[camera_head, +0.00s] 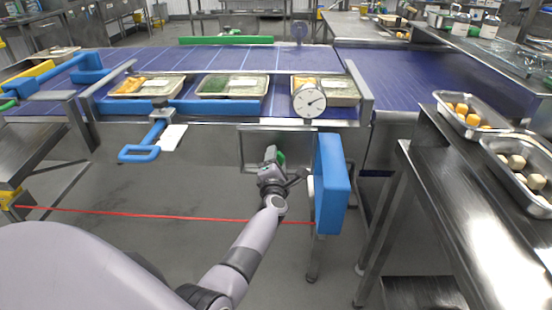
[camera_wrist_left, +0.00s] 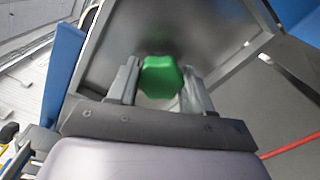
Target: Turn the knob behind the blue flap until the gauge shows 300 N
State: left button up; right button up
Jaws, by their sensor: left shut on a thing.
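The blue flap (camera_head: 332,184) stands swung open to the right of a metal recess (camera_head: 250,148) under the conveyor's front edge. The green knob (camera_head: 281,158) is in this recess, mostly hidden behind my left gripper (camera_head: 272,157) in the head view. In the left wrist view the green knob (camera_wrist_left: 160,77) sits between the two fingers of my left gripper (camera_wrist_left: 161,88), which is shut on it. The round white gauge (camera_head: 309,98) is above the recess at the conveyor edge. Its needle is visible, but its numbers are too small to read. My right gripper is not in view.
Food trays (camera_head: 232,86) stand along the conveyor. A blue handle (camera_head: 140,152) juts out left of the recess. A red line (camera_head: 150,214) crosses low in front. A steel table (camera_head: 440,165) with metal trays (camera_head: 467,128) stands right. The floor left of my arm is open.

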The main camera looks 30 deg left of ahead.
pick_arm(q)
jog(key=shift+m, duration=0.5)
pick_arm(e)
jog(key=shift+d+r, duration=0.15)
pick_arm(q)
jog(key=o, duration=1)
jog(key=shift+o, duration=0.2)
jog(key=shift+s, duration=0.1)
